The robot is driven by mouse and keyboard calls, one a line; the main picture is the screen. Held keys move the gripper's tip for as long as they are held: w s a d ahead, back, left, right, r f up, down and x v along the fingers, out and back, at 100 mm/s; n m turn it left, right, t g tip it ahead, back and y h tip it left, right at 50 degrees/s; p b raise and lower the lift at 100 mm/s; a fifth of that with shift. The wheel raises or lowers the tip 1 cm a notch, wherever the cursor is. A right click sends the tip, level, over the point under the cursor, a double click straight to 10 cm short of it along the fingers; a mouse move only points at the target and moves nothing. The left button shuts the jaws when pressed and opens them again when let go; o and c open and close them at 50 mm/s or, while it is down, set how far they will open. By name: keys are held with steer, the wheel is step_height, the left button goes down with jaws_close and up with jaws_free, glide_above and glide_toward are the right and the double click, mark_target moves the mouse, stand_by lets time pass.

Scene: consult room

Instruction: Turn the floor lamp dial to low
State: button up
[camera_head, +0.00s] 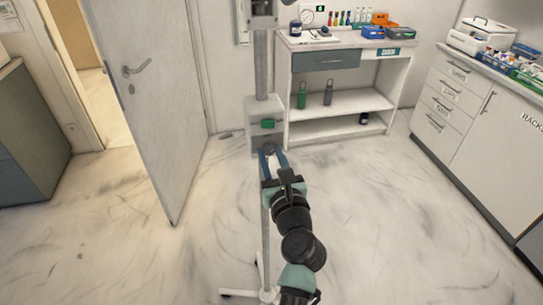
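The floor lamp has a grey pole (261,65), a grey control box (253,132) with a green part (267,123) on its front, and a wheeled base (266,296). A dark round dial (268,147) shows low on the box. My gripper (270,151) has blue fingers that point at the lower part of the box. The fingers stand apart, with the dial at or between their tips. I cannot tell whether they touch it. The dial's setting marks are too small to read. My arm covers part of the floor and sits close to the lower pole.
A door (147,100) stands open at the left, beside a dark cabinet (32,140). A shelf unit (345,103) with bottles stands behind the lamp. A white drawer cabinet (480,130) with trays is at the right. The floor on both sides of the lamp is clear.

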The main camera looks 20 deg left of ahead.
jaws_close()
